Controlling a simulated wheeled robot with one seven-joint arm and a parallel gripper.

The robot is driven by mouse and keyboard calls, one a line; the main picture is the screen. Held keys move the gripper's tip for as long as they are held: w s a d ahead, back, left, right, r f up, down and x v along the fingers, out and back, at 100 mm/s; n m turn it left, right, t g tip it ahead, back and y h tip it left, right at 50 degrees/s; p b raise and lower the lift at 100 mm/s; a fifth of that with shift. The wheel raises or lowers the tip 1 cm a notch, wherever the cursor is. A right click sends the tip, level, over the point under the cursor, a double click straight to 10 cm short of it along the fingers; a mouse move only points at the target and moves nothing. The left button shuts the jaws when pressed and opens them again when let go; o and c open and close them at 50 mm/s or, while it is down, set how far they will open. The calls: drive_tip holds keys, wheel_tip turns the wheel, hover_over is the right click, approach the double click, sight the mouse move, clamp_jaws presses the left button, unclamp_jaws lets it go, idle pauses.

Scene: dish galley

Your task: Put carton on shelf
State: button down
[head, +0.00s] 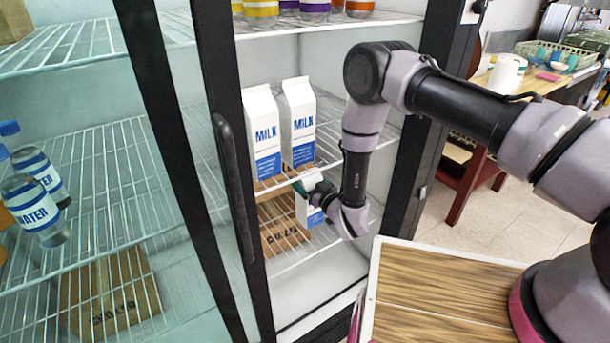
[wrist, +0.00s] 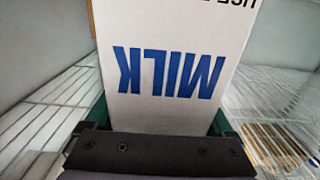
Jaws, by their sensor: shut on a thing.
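My gripper (head: 309,186) is shut on a white milk carton with blue print, at the open doorway of the fridge. In the head view the held carton (head: 308,214) is mostly hidden behind my gripper and wrist; part of its white and blue side shows below the middle shelf's edge. In the wrist view the carton (wrist: 185,50) fills the space between the fingers (wrist: 160,120), its MILK print upside down. Two more milk cartons (head: 263,132) (head: 298,122) stand upright side by side on the middle wire shelf (head: 330,128), above and behind the gripper.
A cardboard box (head: 283,236) lies on the lower level. Jars (head: 262,9) stand on the top shelf. The dark door frame (head: 235,180) is left of the opening, with water bottles (head: 32,206) behind the glass. The shelf right of the cartons looks clear.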

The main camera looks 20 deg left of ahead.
wheel_tip(320, 180, down, 4)
drive_tip(key=shift+w+a+r, duration=0.1)
drive_tip(key=shift+w+a, duration=0.05)
idle(0.4)
unclamp_jaws()
drive_tip(key=shift+f, duration=0.2)
drive_tip(key=v, duration=1.2)
drive_tip(key=shift+r, duration=0.15)
